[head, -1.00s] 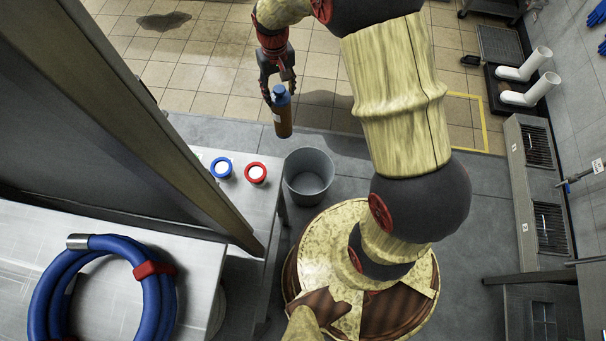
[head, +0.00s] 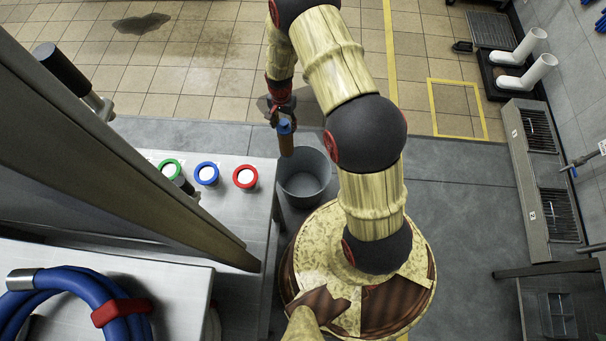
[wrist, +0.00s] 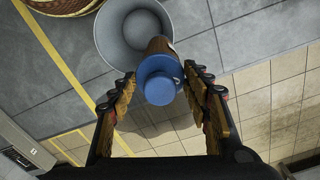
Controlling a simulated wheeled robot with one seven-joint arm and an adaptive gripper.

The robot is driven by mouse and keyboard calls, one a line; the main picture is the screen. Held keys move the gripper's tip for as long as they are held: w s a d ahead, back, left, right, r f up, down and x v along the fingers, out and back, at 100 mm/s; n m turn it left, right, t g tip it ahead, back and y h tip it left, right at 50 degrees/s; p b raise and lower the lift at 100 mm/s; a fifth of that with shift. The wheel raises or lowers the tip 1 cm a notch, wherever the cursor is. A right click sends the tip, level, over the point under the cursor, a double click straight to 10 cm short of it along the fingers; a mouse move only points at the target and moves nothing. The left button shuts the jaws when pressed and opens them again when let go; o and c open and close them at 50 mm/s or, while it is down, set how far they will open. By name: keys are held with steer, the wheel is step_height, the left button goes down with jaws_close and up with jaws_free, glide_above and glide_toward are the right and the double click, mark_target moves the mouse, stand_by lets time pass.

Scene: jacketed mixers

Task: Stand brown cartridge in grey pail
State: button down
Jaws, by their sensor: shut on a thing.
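The brown cartridge (head: 286,144) with a blue cap hangs upright in my gripper (head: 283,116) in the head view. My gripper is shut on it near the blue cap. The wrist view shows the blue cap (wrist: 160,82) between the two fingers of my gripper (wrist: 166,86), with a little brown body behind it. The grey pail (head: 304,188) stands on the floor to the right of the bench. The cartridge's lower end overlaps the pail's far left rim in the head view; I cannot tell its height above the rim. The pail also shows in the wrist view (wrist: 108,42), open and empty.
A metal bench (head: 215,215) left of the pail carries green (head: 171,169), blue (head: 207,174) and red (head: 245,177) ringed round items. A slanted post (head: 140,175) crosses over it. A coiled blue hose (head: 85,300) lies at bottom left. Floor beyond the pail is clear.

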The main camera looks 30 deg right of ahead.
steer(key=s+d+f+m+b, duration=0.1)
steer(key=s+f+m+b, duration=0.1)
steer(key=f, duration=1)
steer(key=s+d+f+m+b, duration=0.1)
steer(key=s+f+m+b, duration=0.2)
steer(key=f, duration=0.9)
steer(key=s+d+f+m+b, duration=0.2)
steer(key=s+f+m+b, duration=0.1)
steer(key=f, duration=1)
steer(key=m+b, duration=0.1)
steer(key=b, duration=0.1)
steer(key=shift+b, duration=0.35)
steer(key=shift+f, duration=0.15)
steer(key=c, duration=0.9)
jaws_free()
steer(key=shift+a, duration=0.1)
